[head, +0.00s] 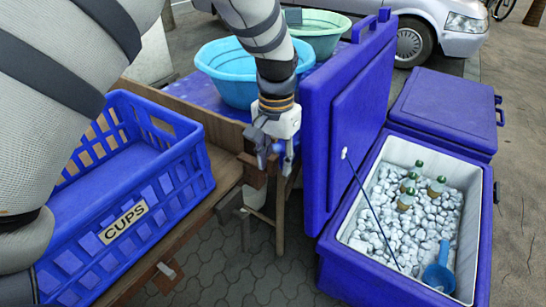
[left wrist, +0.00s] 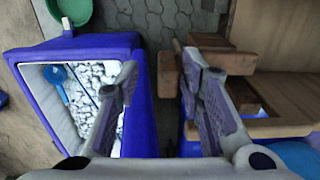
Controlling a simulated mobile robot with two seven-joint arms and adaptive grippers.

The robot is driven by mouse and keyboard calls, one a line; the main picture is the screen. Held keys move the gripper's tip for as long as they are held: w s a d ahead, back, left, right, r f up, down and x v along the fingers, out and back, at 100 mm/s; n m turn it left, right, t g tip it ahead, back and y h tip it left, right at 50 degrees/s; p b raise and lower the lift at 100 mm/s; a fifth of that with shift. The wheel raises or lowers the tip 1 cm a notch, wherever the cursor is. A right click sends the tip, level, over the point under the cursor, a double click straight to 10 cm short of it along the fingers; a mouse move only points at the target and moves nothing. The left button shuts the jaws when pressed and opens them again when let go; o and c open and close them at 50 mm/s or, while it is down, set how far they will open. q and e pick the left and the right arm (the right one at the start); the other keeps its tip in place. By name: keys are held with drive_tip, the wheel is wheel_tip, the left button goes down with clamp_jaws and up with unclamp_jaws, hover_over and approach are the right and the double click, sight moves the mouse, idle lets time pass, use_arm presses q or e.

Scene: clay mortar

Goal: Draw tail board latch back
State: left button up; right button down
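My left gripper (head: 272,150) points down at the far end of the wooden cart's tail board (head: 228,180). A small brown wooden latch block (head: 256,174) is just below its fingers. In the left wrist view my gripper (left wrist: 160,72) has its fingers apart, with no object held between the tips. The wooden latch bar (left wrist: 226,61) lies beside and partly behind the right finger there, so I cannot tell whether they touch. A second wooden block (head: 168,276) is at the near end of the board. My right gripper is not in view.
A blue crate labelled CUPS (head: 125,228) stands on the cart. A blue cooler (head: 362,272) with its lid (head: 350,110) raised holds ice and bottles close to the right. Blue and green basins (head: 235,72) (head: 318,36) stand behind. Paving (head: 270,270) lies between cart and cooler.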

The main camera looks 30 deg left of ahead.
use_arm(q)
drive_tip(key=shift+a, duration=0.1)
drive_tip(key=shift+r, duration=0.3)
wheel_tip(320, 180, up, 11)
drive_tip(key=shift+r, duration=0.2)
drive_tip(key=shift+f, duration=0.1)
